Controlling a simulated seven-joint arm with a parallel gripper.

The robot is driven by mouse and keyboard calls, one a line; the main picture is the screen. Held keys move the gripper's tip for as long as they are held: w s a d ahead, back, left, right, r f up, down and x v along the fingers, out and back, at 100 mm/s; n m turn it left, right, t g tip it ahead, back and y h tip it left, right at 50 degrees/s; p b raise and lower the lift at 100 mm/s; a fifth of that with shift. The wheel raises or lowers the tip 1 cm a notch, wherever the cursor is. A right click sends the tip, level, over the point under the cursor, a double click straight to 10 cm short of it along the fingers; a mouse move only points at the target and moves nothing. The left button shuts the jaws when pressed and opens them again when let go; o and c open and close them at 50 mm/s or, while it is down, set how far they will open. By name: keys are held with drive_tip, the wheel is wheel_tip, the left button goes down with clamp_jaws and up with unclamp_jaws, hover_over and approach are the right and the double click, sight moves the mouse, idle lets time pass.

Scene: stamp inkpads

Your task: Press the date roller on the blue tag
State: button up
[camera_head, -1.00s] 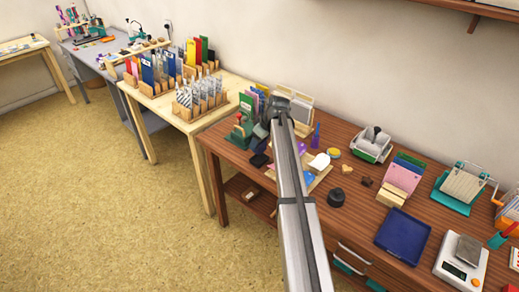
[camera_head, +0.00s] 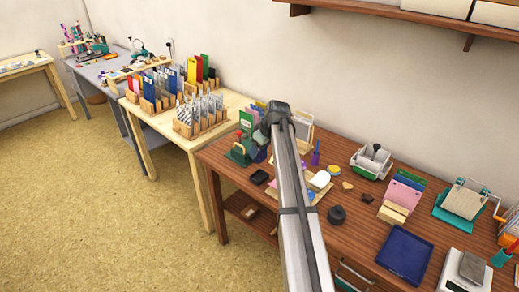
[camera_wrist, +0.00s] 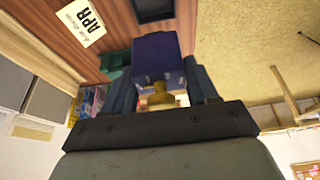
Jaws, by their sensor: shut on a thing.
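My gripper (camera_wrist: 158,75) is shut on a dark blue-purple block (camera_wrist: 157,53) with a brass knob between the fingers. I take this block to be the date roller; its underside is hidden. In the wrist view, a pale card (camera_wrist: 80,23) with "APR" lies on the wooden table at upper left, apart from the block. In the head view, my arm covers much of the back left of the brown table, and what the gripper holds does not show clearly. I cannot make out the blue tag for sure in either view.
On the brown table (camera_head: 345,228) are a black round pot (camera_head: 337,215), a blue tray (camera_head: 404,255), a card holder (camera_head: 401,198) and a white scale (camera_head: 463,281). A green stamping device (camera_head: 240,152) stands by the left edge. A dark pad (camera_head: 259,177) lies near the front edge.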

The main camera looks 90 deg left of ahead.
drive_tip(key=c, duration=0.6)
drive_tip(key=w+d+m, duration=0.1)
drive_tip(key=w+d, duration=0.1)
drive_tip(key=w, duration=0.6)
drive_tip(key=w+d+m, duration=0.1)
drive_tip(key=w+d, duration=0.1)
drive_tip(key=w, duration=0.6)
drive_tip(key=d+n+h, duration=0.1)
drive_tip(key=d+n, duration=0.2)
drive_tip(key=d+n+g+h, duration=0.1)
drive_tip(key=d+n, duration=0.3)
drive_tip(key=d+n+h, duration=0.1)
drive_tip(key=d+n, duration=0.2)
drive_tip(key=n, duration=0.1)
drive_tip(key=shift+s+d+r+g, duration=0.1)
drive_tip(key=shift+s+d+g, duration=0.15)
drive_tip(key=shift+s+g, duration=0.1)
